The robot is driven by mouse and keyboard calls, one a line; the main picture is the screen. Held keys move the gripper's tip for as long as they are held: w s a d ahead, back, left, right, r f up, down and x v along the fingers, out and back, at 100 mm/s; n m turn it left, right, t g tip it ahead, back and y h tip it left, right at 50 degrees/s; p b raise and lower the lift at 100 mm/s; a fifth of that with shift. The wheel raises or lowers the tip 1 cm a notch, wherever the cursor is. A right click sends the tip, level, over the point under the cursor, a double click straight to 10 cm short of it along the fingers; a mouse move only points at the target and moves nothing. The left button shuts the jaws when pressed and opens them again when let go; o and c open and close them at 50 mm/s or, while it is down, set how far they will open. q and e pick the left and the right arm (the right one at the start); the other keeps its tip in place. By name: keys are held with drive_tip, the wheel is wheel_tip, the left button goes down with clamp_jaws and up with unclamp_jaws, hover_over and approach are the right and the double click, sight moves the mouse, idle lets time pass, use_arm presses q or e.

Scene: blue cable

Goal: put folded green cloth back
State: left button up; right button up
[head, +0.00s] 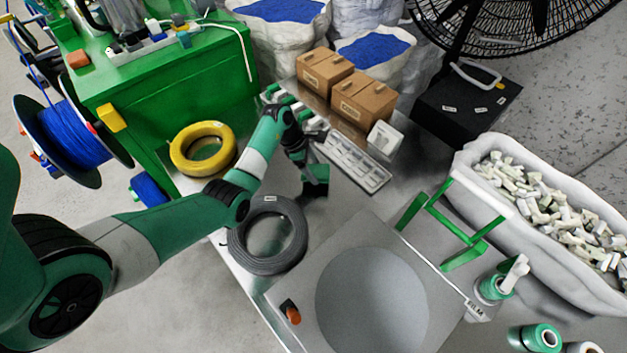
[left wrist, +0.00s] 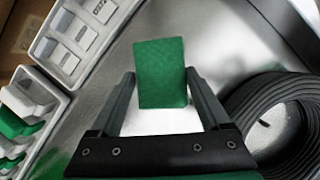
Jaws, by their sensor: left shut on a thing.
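The folded green cloth (left wrist: 161,72) is a small flat rectangle in the left wrist view, between the fingertips of my left gripper (left wrist: 160,85). My left gripper (head: 313,188) is shut on it and holds it over the bare metal of the table (left wrist: 215,45). In the head view the cloth (head: 317,173) shows small and dark green at the gripper's end. The gap between cloth and table is hard to judge. My right gripper is in neither view.
A grey cable coil (head: 268,235) lies just below the gripper, with a yellow coil (head: 202,148) to the left. A white compartment tray (head: 352,163) and cardboard boxes (head: 362,103) stand behind. A grey plate with a round disc (head: 372,300) is in front, beside a green frame (head: 455,225).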

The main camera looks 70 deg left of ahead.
sight(314, 173)
use_arm(q)
drive_tip(key=shift+w+a+f, duration=0.15)
drive_tip(key=shift+a+f, duration=0.05)
drive_tip(key=shift+a, duration=0.1)
wheel_tip(314, 173, down, 4)
drive_tip(key=b, duration=0.2)
drive_tip(key=shift+a+r+b, duration=0.1)
drive_tip(key=shift+r+b, duration=0.05)
drive_tip(key=shift+b, duration=0.25)
drive_tip(key=shift+r, duration=0.1)
drive_tip(key=o, duration=1.2)
drive_tip(key=shift+c, duration=0.2)
